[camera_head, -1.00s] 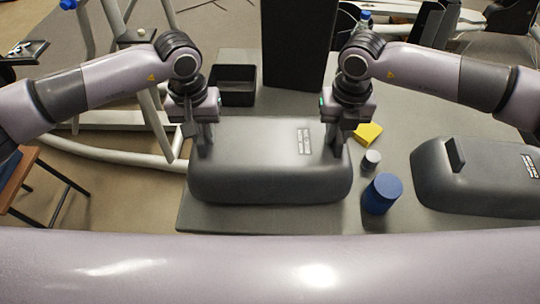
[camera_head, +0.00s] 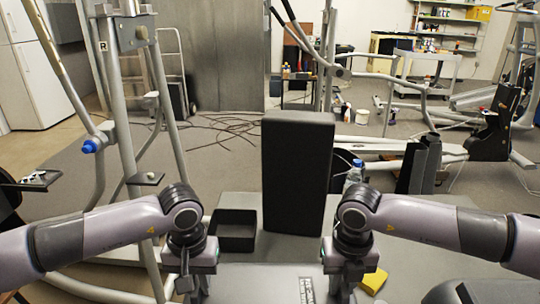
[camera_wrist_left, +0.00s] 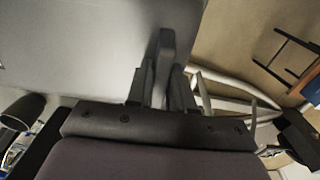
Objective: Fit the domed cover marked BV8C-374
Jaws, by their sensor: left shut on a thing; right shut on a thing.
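A grey domed cover (camera_head: 262,284) lies on the grey bench in front of me, its near part cut off by the head view's bottom edge. Its small label (camera_head: 307,291) is too small to read. My left gripper (camera_head: 194,290) is at its left end and my right gripper (camera_head: 342,290) at its right end. In the left wrist view, the left fingers (camera_wrist_left: 165,90) are shut on an upright grip tab of the cover (camera_wrist_left: 85,45). The right fingertips are mostly hidden. Another grey cover (camera_head: 490,291) shows partly at the lower right.
An open black bin (camera_head: 237,230) and a tall dark upright block (camera_head: 297,170) stand behind the cover. A yellow block (camera_head: 373,280) lies right of my right gripper. A metal exercise frame (camera_head: 130,110) stands at the left, a bottle (camera_head: 354,175) behind the bench.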

